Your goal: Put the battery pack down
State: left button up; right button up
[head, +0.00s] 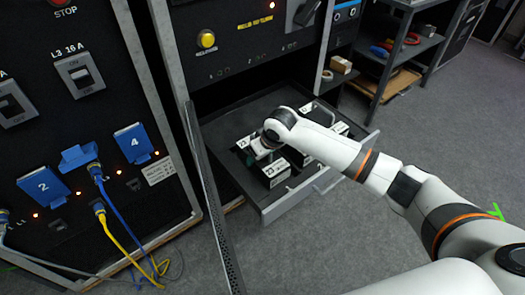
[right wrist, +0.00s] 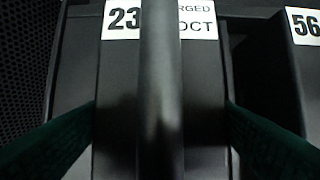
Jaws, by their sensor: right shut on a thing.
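The battery pack (right wrist: 115,80) is black with a white label reading 23 and a dark bar-like handle (right wrist: 160,90) across its middle. It fills the centre of the right wrist view. My right gripper (right wrist: 162,125) is shut on it, with a green finger showing at each side. In the head view my right gripper (head: 257,155) is low inside the open drawer (head: 232,118), among black packs with white labels. The hand hides part of the held pack, and whether its underside touches the drawer floor cannot be seen. My left gripper is not in view.
Another pack with a 56 label (right wrist: 305,25) stands close on the right. A dark perforated panel (right wrist: 25,70) is on the left. The drawer front (head: 320,180) and cabinet frame bound the space. Blue and yellow cables (head: 120,232) hang at the left cabinet.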

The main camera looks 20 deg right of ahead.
jog(key=shift+w+r, duration=0.1)
jog(key=shift+r, duration=0.1)
jog(key=o, duration=1.8)
jog(key=shift+f, duration=0.15)
jog(key=shift+r, duration=0.2)
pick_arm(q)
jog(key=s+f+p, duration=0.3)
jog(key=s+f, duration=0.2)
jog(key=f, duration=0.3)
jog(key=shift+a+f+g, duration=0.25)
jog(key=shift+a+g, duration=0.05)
pick_arm(e)
jog(key=v, duration=1.1)
jog(key=shift+s+r, duration=0.25)
jog(key=shift+r, duration=0.1)
